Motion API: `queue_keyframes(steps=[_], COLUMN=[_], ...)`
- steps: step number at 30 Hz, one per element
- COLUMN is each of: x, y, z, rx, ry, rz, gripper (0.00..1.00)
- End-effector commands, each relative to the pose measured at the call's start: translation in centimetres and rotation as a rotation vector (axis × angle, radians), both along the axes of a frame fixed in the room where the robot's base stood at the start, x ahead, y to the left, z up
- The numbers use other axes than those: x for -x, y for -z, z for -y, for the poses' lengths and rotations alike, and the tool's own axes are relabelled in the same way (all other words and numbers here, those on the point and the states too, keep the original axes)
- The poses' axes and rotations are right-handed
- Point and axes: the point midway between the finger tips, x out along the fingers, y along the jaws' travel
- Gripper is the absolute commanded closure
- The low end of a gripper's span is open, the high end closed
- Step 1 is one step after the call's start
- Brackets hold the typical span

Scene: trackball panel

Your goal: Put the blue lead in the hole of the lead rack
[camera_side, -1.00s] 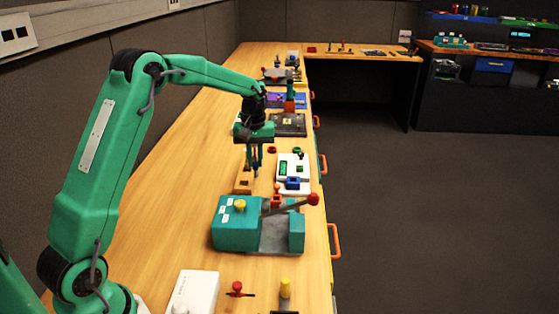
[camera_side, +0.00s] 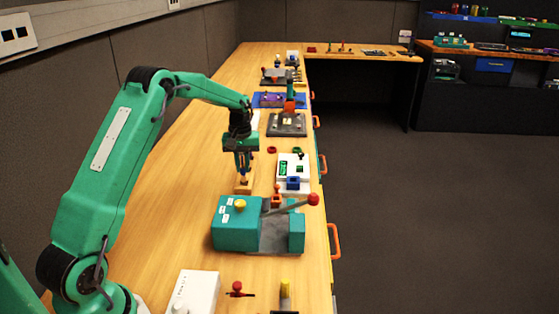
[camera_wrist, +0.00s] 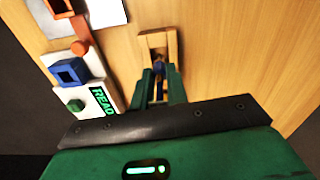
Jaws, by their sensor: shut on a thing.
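The lead rack (camera_side: 244,187) is a small wooden block on the bench, behind the teal lever box in the side view. In the wrist view the lead rack (camera_wrist: 157,39) appears as a wooden frame just beyond my fingertips. My gripper (camera_side: 244,172) points down over the rack, and in the wrist view my gripper (camera_wrist: 159,73) is shut on the blue lead (camera_wrist: 158,68). Only a small dark blue part of the lead shows between the fingers. The hole and the lead's lower end are hidden, so I cannot tell whether the lead is in the hole.
A teal box (camera_side: 236,226) with a red-knobbed lever stands close in front of the rack. A white panel (camera_side: 285,172) with a green display and a blue square socket (camera_wrist: 68,72) lies to its right. The bench left of the rack is clear.

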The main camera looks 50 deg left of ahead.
Motion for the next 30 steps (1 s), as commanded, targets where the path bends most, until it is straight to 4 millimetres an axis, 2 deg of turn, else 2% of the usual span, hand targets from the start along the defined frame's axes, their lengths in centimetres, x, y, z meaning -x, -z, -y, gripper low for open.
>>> queue_keyframes(steps=[6, 21, 22, 24, 30], x=[0.0, 0.0, 0.0, 0.0, 0.0], y=[2.3, 3.0, 2.9, 2.9, 2.9], z=[0.0, 0.0, 0.0, 0.0, 0.0], rx=[0.001, 0.001, 0.001, 0.001, 0.001], ry=[0.000, 0.000, 0.000, 0.000, 0.000], rz=[-0.002, -0.001, -0.001, -0.001, -0.001], gripper=[1.00, 1.00, 0.79, 0.65, 0.63])
